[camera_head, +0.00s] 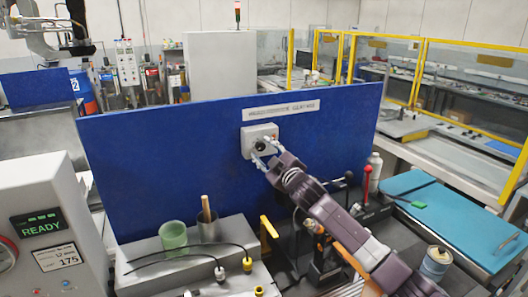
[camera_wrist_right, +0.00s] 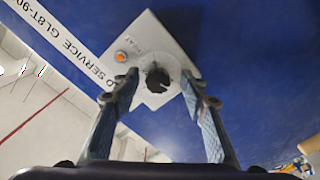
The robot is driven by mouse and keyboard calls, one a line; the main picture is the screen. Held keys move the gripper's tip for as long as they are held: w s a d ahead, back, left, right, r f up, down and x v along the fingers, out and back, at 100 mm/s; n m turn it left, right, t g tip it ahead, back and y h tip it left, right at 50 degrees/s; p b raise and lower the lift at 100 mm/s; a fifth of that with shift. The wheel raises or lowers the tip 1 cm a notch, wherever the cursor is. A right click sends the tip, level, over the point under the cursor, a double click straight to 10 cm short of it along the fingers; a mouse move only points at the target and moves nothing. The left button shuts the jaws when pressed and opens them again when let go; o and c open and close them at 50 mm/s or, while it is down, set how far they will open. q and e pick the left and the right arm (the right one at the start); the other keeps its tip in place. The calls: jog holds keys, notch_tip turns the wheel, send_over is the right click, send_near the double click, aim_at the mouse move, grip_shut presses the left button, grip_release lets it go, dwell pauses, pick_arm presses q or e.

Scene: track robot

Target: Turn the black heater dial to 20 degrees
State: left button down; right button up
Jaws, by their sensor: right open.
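The black heater dial (camera_wrist_right: 157,80) sits on a light grey control box (camera_wrist_right: 150,45) with an orange lamp (camera_wrist_right: 120,56). The box (camera_head: 259,131) is mounted on the blue panel in the head view, and the dial (camera_head: 260,146) shows small and partly covered there. My right gripper (camera_head: 261,158) is at the front of the box. In the right wrist view, its two fingers (camera_wrist_right: 161,88) are spread apart, with the dial between their tips. I cannot tell whether the fingers touch it. The dial's angle is not readable. My left gripper is not in view.
The blue panel (camera_head: 170,160) stands upright behind a workbench. A red-topped lever (camera_head: 367,180) and a teal case (camera_head: 455,215) are right of my arm.

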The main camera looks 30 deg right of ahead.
jog(key=s, duration=1.2)
jog(key=shift+a, duration=0.35)
jog(key=shift+w, duration=0.1)
